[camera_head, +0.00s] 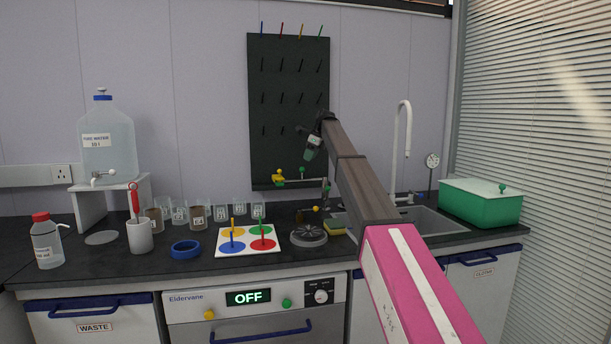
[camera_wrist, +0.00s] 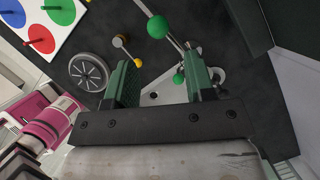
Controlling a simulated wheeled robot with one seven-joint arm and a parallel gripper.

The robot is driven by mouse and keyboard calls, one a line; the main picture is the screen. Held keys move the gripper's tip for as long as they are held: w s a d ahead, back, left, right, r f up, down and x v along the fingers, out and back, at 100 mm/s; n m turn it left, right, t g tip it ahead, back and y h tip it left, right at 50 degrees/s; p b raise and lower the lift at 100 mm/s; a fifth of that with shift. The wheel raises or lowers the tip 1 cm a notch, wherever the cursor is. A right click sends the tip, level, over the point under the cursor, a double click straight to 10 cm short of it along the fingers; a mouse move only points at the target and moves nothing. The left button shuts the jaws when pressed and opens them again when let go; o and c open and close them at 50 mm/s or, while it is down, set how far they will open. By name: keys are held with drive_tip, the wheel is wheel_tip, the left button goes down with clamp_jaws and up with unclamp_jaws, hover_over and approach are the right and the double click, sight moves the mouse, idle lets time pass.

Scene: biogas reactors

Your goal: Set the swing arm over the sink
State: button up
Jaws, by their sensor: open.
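The swing arm (camera_head: 300,181) is a thin metal bar on a post behind the round burner-like disc. It points left, over the counter and away from the sink (camera_head: 447,222). It carries a green ball knob (camera_head: 302,170) and a yellow piece at its left end. My gripper (camera_head: 312,143) is open with green fingers, above the swing arm in the head view. In the wrist view my gripper (camera_wrist: 160,88) holds nothing.
A white tap (camera_head: 403,140) rises behind the sink, right of my arm. A green box (camera_head: 480,204) stands at the far right. The round disc (camera_head: 308,236) and a coloured peg board (camera_head: 247,240) lie on the counter. A black pegboard (camera_head: 288,100) hangs behind.

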sight(303, 171)
drive_tip(key=x, duration=0.9)
drive_tip(key=shift+a+f, duration=0.15)
drive_tip(key=shift+f, duration=0.2)
clamp_jaws()
